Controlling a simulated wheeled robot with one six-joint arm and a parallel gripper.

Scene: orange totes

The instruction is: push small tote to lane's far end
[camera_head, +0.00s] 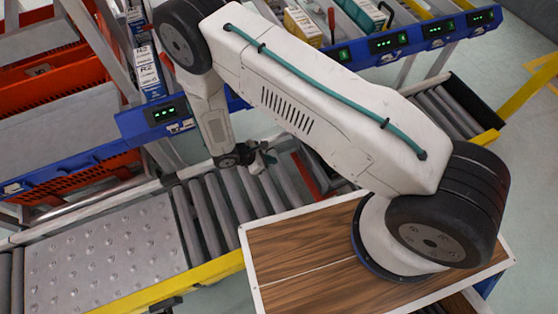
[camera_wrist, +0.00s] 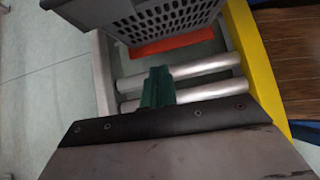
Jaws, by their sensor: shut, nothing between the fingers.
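A grey tote (camera_wrist: 168,22) with a slotted wall is at the top of the wrist view, over the roller lane (camera_wrist: 180,70); its upper part is cut off by the frame. An orange-red strip (camera_wrist: 172,44) shows just below its near wall. My gripper (camera_wrist: 158,72) has its green fingers shut and empty, pointing toward the tote with a small gap of rollers visible between them. In the head view my gripper (camera_head: 268,158) hangs low over the rollers (camera_head: 225,200). The tote is mostly hidden behind my arm there, so contact cannot be told.
A yellow rail (camera_wrist: 255,60) borders the lane. In the head view a studded metal plate (camera_head: 105,255) lies left of the rollers. A wood-topped surface (camera_head: 295,262) is in front. Racks with blue display beams (camera_head: 165,115) and orange totes (camera_head: 50,85) stand behind.

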